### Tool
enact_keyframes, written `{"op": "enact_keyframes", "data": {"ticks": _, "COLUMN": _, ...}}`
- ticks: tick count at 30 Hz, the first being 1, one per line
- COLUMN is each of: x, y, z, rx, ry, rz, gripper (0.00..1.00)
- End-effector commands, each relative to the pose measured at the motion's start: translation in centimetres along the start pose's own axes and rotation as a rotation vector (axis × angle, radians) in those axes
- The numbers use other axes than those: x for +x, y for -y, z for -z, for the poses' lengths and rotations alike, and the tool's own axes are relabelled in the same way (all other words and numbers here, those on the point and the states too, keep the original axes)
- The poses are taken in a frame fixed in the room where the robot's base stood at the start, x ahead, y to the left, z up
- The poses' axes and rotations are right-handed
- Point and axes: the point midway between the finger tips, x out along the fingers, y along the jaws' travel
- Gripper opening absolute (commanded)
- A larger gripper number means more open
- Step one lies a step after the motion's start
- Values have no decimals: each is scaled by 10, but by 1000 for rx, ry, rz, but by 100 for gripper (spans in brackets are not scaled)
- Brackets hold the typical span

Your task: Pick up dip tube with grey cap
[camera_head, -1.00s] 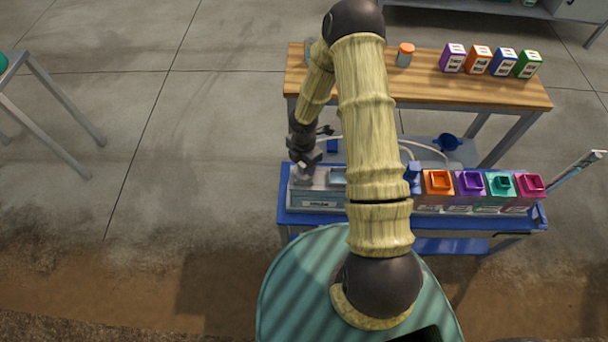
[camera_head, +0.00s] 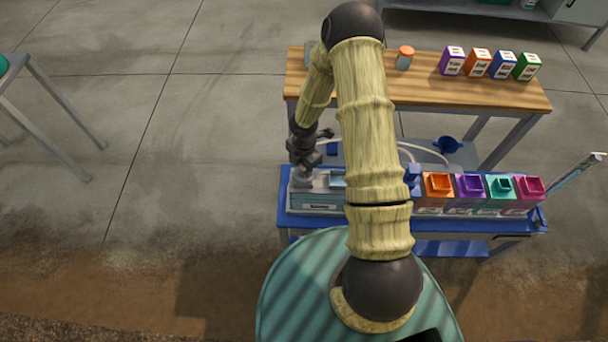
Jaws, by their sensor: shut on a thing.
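My gripper (camera_head: 303,170) is at the left end of the blue bench, pointing down. It is shut on a small grey piece (camera_head: 302,179), which looks like the grey cap of the dip tube. The piece sits at the left end of a grey box (camera_head: 318,201) with a pale label. The tube below the cap is hidden, and I cannot tell whether it is still inside the box.
On the blue bench (camera_head: 290,219), orange (camera_head: 438,185), purple (camera_head: 470,185), teal (camera_head: 501,187) and pink (camera_head: 530,187) open-necked containers stand to the right. A blue funnel (camera_head: 447,145) lies behind. The wooden table (camera_head: 425,90) holds an orange-lidded jar (camera_head: 404,57) and several cartons (camera_head: 503,65).

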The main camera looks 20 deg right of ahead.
Motion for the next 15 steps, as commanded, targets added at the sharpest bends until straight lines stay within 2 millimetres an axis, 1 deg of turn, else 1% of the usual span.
{"op": "enact_keyframes", "data": {"ticks": 5, "x": -4, "y": 0, "z": 0, "rx": 1, "ry": 1, "rz": -1, "gripper": 0}}
{"op": "enact_keyframes", "data": {"ticks": 8, "x": -14, "y": -1, "z": 0, "rx": 1, "ry": 1, "rz": -3, "gripper": 0}}
{"op": "enact_keyframes", "data": {"ticks": 11, "x": -30, "y": -1, "z": -1, "rx": 3, "ry": 2, "rz": -4, "gripper": 0}}
{"op": "enact_keyframes", "data": {"ticks": 15, "x": -62, "y": -1, "z": -1, "rx": 3, "ry": 2, "rz": -4, "gripper": 0}}
